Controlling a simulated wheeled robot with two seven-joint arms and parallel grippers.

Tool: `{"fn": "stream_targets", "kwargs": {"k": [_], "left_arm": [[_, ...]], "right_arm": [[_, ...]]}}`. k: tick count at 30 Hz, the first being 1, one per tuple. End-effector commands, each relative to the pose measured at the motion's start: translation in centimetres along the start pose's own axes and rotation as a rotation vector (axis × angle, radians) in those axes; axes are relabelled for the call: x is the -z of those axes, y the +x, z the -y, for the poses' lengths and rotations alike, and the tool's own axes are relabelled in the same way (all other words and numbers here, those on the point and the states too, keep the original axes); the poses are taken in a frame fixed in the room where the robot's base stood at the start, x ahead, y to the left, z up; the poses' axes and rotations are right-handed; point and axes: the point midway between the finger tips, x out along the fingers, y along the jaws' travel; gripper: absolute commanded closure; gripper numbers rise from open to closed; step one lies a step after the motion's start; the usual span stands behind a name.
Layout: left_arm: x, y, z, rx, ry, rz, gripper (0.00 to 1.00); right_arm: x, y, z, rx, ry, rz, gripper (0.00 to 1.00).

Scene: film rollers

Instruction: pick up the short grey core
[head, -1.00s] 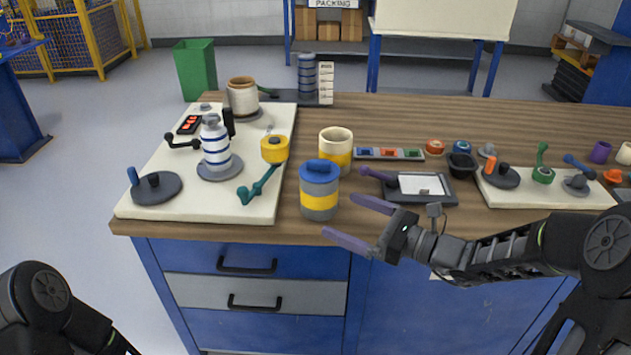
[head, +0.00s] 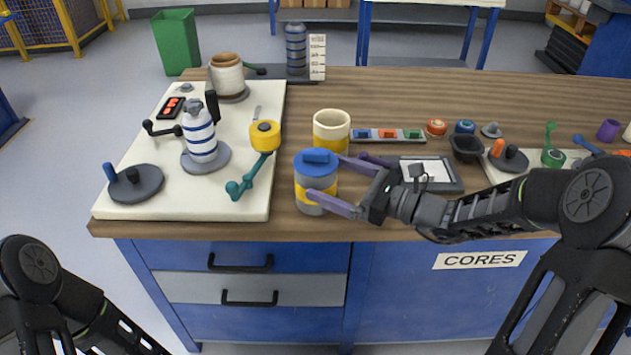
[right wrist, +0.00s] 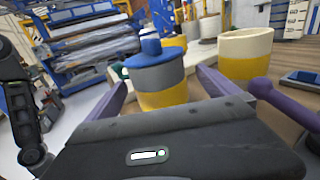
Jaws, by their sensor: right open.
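The short grey core (head: 301,188), with a yellow band and a blue top, stands upright near the table's front edge. My right gripper (head: 325,176) is open, with its two purple fingers reaching to either side of the core. In the right wrist view the core (right wrist: 160,76) stands between the open fingers of the gripper (right wrist: 163,80), and I cannot tell if either finger touches it. The fingers partly cover the core in the head view. My left arm shows at the lower left, but its gripper is out of view.
A cream and yellow cup (head: 331,130) stands close behind the core. A dark tray with a white pad (head: 428,173) lies to the right. The white board (head: 240,205) with rollers and a teal crank is to the left. Blue drawers (head: 200,255) are below the table edge.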

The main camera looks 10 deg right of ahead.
Motion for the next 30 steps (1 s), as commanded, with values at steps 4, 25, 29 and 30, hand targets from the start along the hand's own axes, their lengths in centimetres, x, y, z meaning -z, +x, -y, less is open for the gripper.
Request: {"fn": "stream_targets", "kwargs": {"k": [4,25,29,30], "left_arm": [[0.0,0.0,0.0,0.0,0.0,0.0,1.0],[0.0,-0.1,-0.1,0.0,0.0,0.0,1.0],[0.0,-0.1,-0.1,0.0,0.0,0.0,1.0],[0.0,-0.1,-0.1,0.0,0.0,0.0,1.0]], "right_arm": [[0.0,1.6,-0.1,-0.003,0.001,0.001,0.01],[-0.2,6.3,-0.4,-0.005,0.001,0.001,0.01],[-0.2,7.0,-0.3,-0.001,0.001,0.001,0.01],[-0.2,7.0,-0.3,-0.001,0.001,0.001,0.01]]}}
